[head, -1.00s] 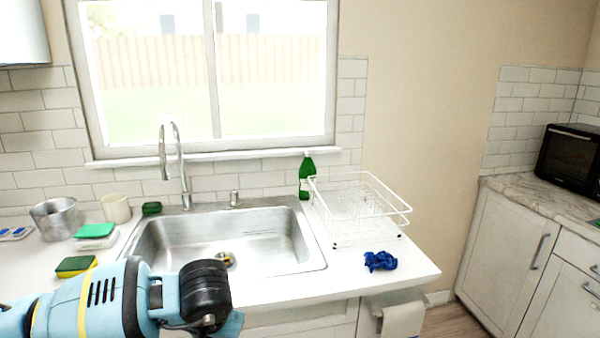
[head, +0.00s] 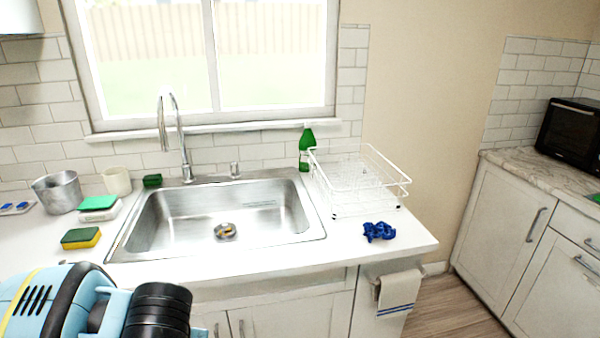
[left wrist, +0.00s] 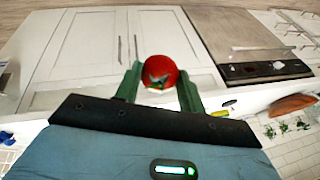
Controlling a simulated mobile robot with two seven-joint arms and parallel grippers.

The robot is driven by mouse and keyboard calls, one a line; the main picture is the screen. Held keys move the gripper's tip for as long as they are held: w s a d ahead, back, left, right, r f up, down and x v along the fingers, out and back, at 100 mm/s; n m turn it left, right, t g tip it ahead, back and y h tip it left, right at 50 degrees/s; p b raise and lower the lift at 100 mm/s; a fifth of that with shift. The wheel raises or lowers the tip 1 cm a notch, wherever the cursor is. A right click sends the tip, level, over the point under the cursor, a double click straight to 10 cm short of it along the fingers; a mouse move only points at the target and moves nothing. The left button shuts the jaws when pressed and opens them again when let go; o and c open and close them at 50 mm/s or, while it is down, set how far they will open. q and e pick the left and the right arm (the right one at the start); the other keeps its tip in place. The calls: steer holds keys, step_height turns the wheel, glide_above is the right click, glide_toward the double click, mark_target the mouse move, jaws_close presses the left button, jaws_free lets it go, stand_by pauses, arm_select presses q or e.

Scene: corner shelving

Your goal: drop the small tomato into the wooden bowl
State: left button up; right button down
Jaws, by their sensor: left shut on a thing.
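The small tomato (left wrist: 160,69) is red with a green top and shows in the left wrist view. My left gripper (left wrist: 160,76) is shut on it, with one green finger on each side. The tomato is held in the air in front of white cabinet doors. In the head view only my left arm shows at the bottom left; the fingers and tomato are out of frame. A reddish-brown rounded object (left wrist: 293,107) lies at the right of the left wrist view; I cannot tell whether it is the wooden bowl. My right gripper is not in view.
The head view shows a sink (head: 225,220), a white dish rack (head: 360,185), a green bottle (head: 306,148), a blue cloth (head: 379,231), a sponge (head: 81,238) and a metal pot (head: 58,192). A black microwave (head: 570,140) stands at the right. White cabinets line the front.

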arm_select(q)
steer(key=shift+s+a, duration=0.2)
steer(key=shift+s, duration=0.15)
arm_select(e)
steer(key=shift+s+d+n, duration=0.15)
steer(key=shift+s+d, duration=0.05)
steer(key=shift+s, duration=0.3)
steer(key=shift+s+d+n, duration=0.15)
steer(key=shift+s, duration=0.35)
